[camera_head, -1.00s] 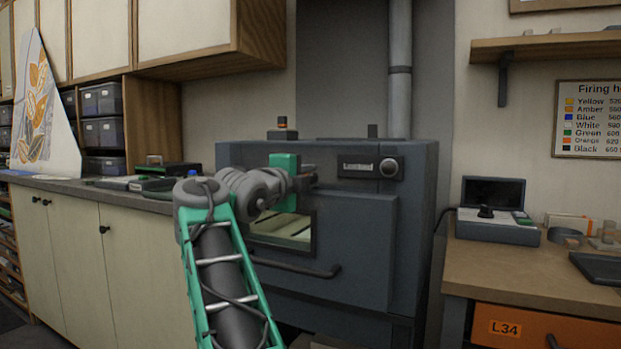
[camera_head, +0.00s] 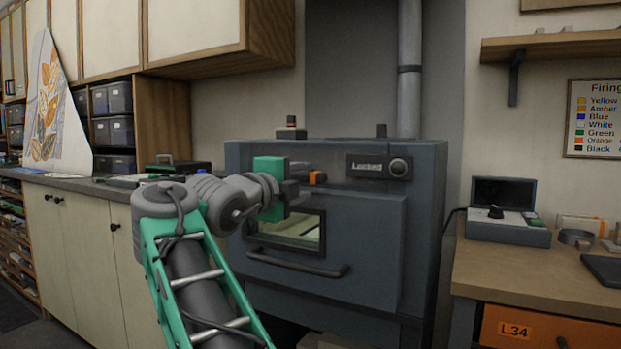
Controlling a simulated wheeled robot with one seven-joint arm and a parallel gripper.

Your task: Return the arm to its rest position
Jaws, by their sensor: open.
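My arm reaches up from the bottom of the view, with a green ladder-like frame and grey joints. My gripper (camera_head: 303,184) is at its end, in front of the upper left of the kiln (camera_head: 375,235). Its green body and dark jaws are seen from behind and the side. The jaws are open, and I see nothing held between them. A small orange piece shows just right of the jaws; I cannot tell what it belongs to. The kiln door is closed, with its bar handle (camera_head: 297,265) below the window (camera_head: 300,232). The kiln's small display (camera_head: 367,167) reads "Locked".
A counter (camera_head: 65,182) with cabinets runs along the left, with a painted panel (camera_head: 45,105) standing on it. A wall cupboard (camera_head: 190,35) hangs above. At the right, a workbench (camera_head: 520,270) carries a control box (camera_head: 508,228). Free air lies between arm and workbench.

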